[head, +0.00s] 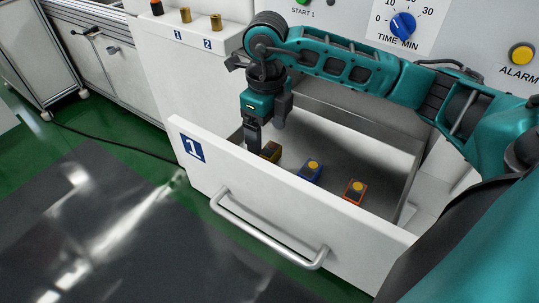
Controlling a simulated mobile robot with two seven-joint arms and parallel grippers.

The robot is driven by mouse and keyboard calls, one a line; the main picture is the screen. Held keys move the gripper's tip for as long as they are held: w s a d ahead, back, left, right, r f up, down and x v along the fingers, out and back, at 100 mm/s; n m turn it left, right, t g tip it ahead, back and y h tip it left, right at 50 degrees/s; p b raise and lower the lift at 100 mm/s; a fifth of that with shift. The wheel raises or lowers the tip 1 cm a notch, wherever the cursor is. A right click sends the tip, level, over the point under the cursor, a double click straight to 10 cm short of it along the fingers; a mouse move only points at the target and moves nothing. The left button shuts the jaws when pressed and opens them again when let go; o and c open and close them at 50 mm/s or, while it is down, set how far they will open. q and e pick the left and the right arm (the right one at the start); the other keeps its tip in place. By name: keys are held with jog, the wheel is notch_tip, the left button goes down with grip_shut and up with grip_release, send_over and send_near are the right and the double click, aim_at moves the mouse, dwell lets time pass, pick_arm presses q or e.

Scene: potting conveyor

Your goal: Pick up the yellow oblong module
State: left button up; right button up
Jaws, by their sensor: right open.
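The yellow module (271,151) lies in the open drawer, the leftmost of three modules in a row. It looks dark with yellow edges, and the drawer front hides part of it. My right gripper (266,131) points down into the drawer just above and beside this module. Its jaws are open, with one finger near the drawer front; I cannot tell whether a finger touches the module. My left gripper is not in view.
A blue module (311,171) and an orange-red module (355,192) lie to the right in the drawer. The drawer front (290,205), labelled 1, has a metal handle (268,232). The panel above has a blue timer knob (403,26) and a yellow alarm button (521,54).

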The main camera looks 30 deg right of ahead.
aim_at(269, 148)
jog(key=f, duration=0.6)
jog(key=shift+w+d+f+b, duration=0.1)
jog(key=shift+d+f+b, duration=0.1)
jog(key=shift+f+b, duration=0.1)
jog(key=shift+r, duration=0.1)
jog(key=shift+c, duration=0.2)
jog(key=c, duration=1)
